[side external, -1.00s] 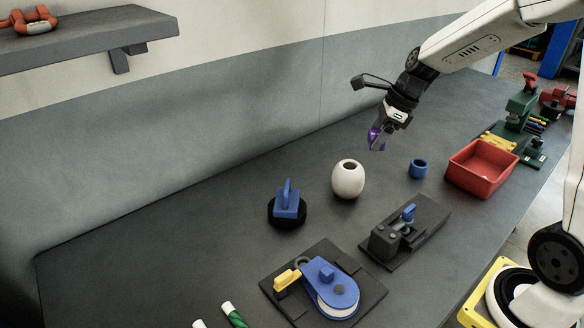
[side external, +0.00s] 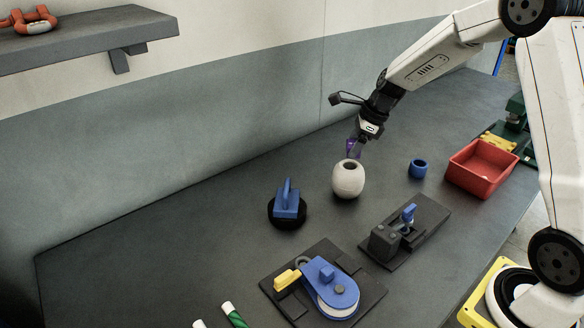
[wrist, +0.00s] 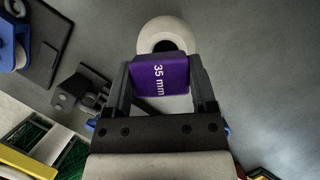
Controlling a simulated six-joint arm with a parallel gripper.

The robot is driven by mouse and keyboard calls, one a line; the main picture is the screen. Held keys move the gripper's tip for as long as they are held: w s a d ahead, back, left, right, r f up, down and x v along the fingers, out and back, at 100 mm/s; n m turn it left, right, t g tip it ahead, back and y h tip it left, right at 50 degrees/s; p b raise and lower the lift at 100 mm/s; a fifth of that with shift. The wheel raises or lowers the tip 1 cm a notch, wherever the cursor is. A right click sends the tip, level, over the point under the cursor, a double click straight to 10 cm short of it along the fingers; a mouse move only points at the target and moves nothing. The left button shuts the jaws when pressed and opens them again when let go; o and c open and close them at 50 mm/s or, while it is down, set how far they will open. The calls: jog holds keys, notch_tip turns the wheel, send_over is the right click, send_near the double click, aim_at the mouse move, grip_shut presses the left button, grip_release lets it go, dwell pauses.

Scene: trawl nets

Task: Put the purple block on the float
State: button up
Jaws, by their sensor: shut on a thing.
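The purple block (wrist: 160,74), marked "35 mm", is held between the two fingers of my gripper (wrist: 160,90) in the wrist view. In the side view the block (side external: 353,148) shows at the fingertips of my gripper (side external: 357,145), just above the float. The float (side external: 348,182) is a white, rounded body with a dark hole in its top, standing on the table. In the wrist view the float (wrist: 166,27) lies beyond the block, partly hidden by it. I cannot tell whether block and float touch.
A blue ring (side external: 418,169) and a red tray (side external: 481,170) stand to the right of the float. A black and blue handled piece (side external: 287,205) is to its left. A dark clamp block (side external: 404,232) and a blue pulley (side external: 330,285) lie in front. The table behind is clear.

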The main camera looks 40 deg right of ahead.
aim_at(350, 165)
jog(key=shift+f, duration=0.1)
jog(key=shift+w+f, duration=0.15)
jog(key=shift+w, duration=0.05)
jog(key=shift+f, duration=1.6)
jog(key=shift+f, duration=0.15)
jog(key=o, duration=1.2)
jog(key=shift+c, duration=0.2)
jog(key=v, duration=1.2)
jog(key=shift+r, duration=0.2)
